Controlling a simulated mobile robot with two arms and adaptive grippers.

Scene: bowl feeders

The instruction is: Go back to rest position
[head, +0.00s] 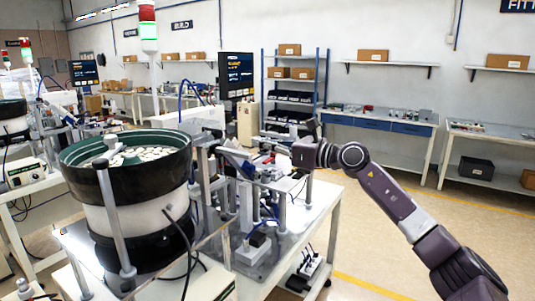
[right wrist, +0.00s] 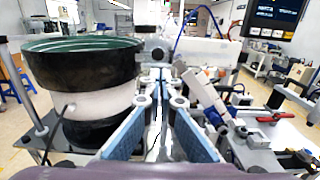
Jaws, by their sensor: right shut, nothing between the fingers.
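My right arm (head: 395,205) comes in from the lower right in the head view. Its gripper (head: 272,147) reaches left over the feeder station, and its tips are hard to make out among the fixtures there. In the right wrist view my right gripper (right wrist: 158,80) has its two blue-grey fingers brought together at the tips, shut and empty. My left gripper is in neither view.
A bowl feeder (head: 125,165) with a dark green rim holds pale parts; it also shows in the right wrist view (right wrist: 82,65). Metal posts and fixtures (head: 245,195) crowd the white table beside it. A shelf rack (head: 295,90) stands behind. Open floor (head: 390,255) lies to the right.

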